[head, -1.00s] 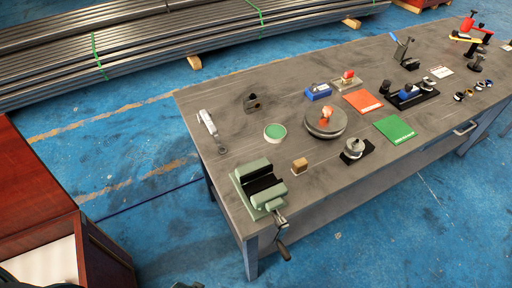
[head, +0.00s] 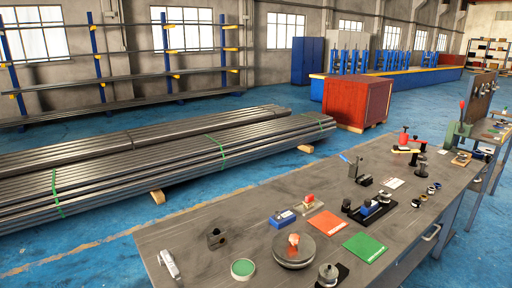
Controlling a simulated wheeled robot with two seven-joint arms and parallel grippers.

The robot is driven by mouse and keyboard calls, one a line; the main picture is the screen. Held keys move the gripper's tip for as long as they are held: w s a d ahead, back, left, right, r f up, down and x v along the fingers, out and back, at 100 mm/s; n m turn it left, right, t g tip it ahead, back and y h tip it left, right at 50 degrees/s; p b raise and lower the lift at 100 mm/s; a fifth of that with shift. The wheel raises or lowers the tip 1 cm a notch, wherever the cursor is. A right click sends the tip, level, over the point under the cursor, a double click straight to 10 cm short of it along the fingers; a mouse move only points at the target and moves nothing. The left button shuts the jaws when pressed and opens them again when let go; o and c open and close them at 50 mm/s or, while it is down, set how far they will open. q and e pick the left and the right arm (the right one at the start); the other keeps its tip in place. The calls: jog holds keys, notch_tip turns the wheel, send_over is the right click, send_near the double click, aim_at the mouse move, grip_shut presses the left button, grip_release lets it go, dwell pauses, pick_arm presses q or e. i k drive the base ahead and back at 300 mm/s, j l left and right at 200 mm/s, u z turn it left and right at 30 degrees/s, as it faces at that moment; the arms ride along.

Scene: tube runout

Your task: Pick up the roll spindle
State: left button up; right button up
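Several small metal parts stand on the grey workbench (head: 186,236), and I cannot tell for sure which is the roll spindle. A grey metal piece on a black base (head: 328,275) stands at the near edge, partly cut off by the frame's bottom. A long black fixture with a blue block (head: 370,208) lies on the middle of the bench. A dark hollow block (head: 216,238) sits at the left. Several small rings (head: 427,193) lie near the right edge. Neither of my grippers shows in the head view.
A round grey turntable (head: 293,251) with an orange piece, a green-topped disc (head: 243,269), an orange mat (head: 327,223) and a green mat (head: 365,247) crowd the bench front. A red clamp device (head: 404,141) stands farther back. Strapped steel tubes (head: 120,175) lie behind the bench.

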aim_at(325, 279)
jog(key=u, duration=0.3)
jog(key=l+u, duration=0.35)
jog(key=u, duration=0.15)
jog(key=i+l+u, duration=0.1)
jog(key=l+u, duration=0.55)
jog(key=l, duration=0.3)
jog(key=k+l+u, duration=0.1)
jog(key=l, duration=0.35)
jog(key=k+l+u, duration=0.15)
jog(key=l, duration=0.3)
jog(key=k+l+u, duration=0.15)
jog(key=l, duration=0.3)
jog(key=k+l, duration=0.1)
jog(key=l, duration=0.55)
jog(key=k+l, duration=0.15)
jog(key=l, duration=0.15)
